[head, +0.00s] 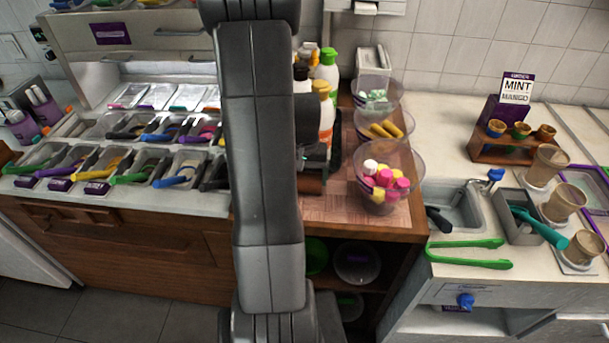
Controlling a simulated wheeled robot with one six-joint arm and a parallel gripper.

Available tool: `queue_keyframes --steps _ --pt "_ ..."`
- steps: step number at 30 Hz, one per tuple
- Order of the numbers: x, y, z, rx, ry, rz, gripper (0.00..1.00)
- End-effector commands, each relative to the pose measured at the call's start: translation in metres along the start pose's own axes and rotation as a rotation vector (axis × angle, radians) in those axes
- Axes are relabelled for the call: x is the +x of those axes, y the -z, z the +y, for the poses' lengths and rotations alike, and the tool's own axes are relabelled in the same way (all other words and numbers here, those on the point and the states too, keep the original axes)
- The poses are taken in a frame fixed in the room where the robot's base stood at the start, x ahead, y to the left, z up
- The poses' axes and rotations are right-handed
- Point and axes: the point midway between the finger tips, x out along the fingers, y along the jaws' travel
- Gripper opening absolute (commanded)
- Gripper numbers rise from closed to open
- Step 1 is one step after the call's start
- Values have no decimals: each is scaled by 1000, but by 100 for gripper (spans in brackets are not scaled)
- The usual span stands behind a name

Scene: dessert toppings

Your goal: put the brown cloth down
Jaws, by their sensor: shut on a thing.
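My arm rises through the middle of the head view and hides much of the counter behind it. Part of my gripper (315,156) shows just right of the arm, dark with a small green light, low over the wooden counter. It is shut, but its fingertips are mostly hidden. A dark brown patch (313,183) right below it may be the brown cloth. Its edges and folds cannot be made out, and I cannot tell whether it touches the counter.
The wooden counter (345,207) has bare room in front. Stacked clear bowls (418,172) with sweets stand on its right, bottles (326,68) behind. Topping trays (60,157) fill the left. Green tongs (467,243) and paper cups (564,201) are on the right counter.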

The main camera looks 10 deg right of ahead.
Motion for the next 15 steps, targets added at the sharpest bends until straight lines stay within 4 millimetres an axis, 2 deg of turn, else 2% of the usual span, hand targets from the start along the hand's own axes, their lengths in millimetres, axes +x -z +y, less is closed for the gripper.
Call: queue_keyframes --steps 7,8,9,10,15 --pt "5 0 0 0 0 0 67" --pt "4 0 0 0 0 0 90" --pt "3 0 0 0 0 0 97" --pt "3 0 0 0 0 0 100" --pt "3 0 0 0 0 0 100"
